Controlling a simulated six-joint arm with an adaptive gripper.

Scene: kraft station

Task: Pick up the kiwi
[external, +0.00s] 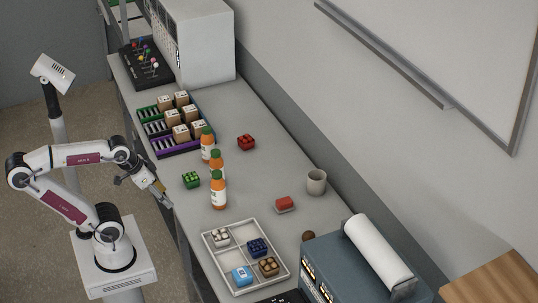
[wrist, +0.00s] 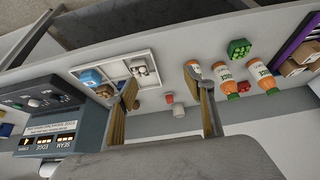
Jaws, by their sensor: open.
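A small brown rounded thing, likely the kiwi (external: 308,235), lies on the table beside the near-left corner of the blue-grey machine, right of the divided tray. In the wrist view a small dark brown spot (wrist: 136,104) beside the left finger looks like the same thing, partly hidden. My gripper (external: 161,191) is at the table's left edge, left of the bottles and well away from the kiwi. In the wrist view my gripper (wrist: 160,80) has its two fingers wide apart, with nothing between them.
A divided tray (external: 207,246) holds several small blocks. Orange bottles (external: 218,191) and a green block (external: 190,180) stand near my gripper. The blue-grey machine (external: 345,265) borders the kiwi.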

